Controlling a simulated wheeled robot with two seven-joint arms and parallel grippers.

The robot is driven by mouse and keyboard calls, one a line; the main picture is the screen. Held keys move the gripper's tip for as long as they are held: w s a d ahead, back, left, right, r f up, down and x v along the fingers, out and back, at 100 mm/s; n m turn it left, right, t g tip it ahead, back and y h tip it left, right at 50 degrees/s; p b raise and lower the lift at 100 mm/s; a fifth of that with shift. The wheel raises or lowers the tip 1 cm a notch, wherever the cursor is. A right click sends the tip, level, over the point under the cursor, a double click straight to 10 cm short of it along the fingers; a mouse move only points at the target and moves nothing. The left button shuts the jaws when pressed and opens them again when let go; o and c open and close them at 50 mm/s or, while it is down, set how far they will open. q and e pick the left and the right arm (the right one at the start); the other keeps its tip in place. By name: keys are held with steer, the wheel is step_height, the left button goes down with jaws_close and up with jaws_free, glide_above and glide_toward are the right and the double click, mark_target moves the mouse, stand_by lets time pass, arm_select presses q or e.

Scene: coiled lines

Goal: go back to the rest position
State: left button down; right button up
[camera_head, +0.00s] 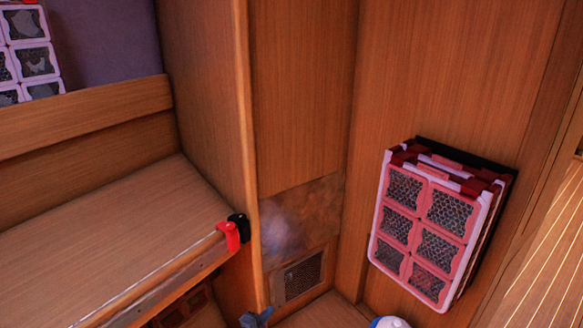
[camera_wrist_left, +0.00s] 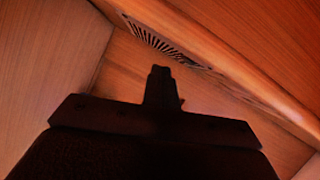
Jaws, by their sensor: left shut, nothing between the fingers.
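My left gripper (camera_head: 257,317) shows only as a small dark blue-grey piece at the bottom edge of the head view, below the bench corner and near the vent. In the left wrist view the left gripper (camera_wrist_left: 160,72) is a dark silhouette with its fingers together and nothing between them. It points toward the wooden corner with the slotted vent (camera_wrist_left: 165,42) and is apart from it as far as I can tell. My right gripper is in neither view.
A wooden bench (camera_head: 110,240) fills the left, with a red clip (camera_head: 229,237) and a black clip (camera_head: 238,224) at its corner. A pink-framed mesh rack (camera_head: 430,225) hangs on the right wall. A vent (camera_head: 303,275) sits low between. Slatted flooring (camera_head: 545,260) shows at far right.

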arm_select(q)
steer(key=s+a+f+n+g+y, duration=0.3)
steer(key=s+f+n, duration=0.3)
steer(key=s+f, duration=0.25)
steer(key=s+a+f+n+g+y, duration=0.2)
steer(key=s+f+n+y, duration=0.3)
steer(key=s+f, duration=0.4)
steer(key=s+a+f+n+g, duration=0.1)
steer(key=s+f+n+g, duration=0.2)
steer(key=s, duration=1.1)
steer(key=s+a+f+n+g, duration=0.2)
steer(key=s+f+n+g, duration=0.2)
steer(key=s, duration=0.9)
steer(key=shift+s+a+n+g, duration=0.2)
steer(key=shift+s+n+g, duration=0.2)
steer(key=shift+n+g, duration=0.1)
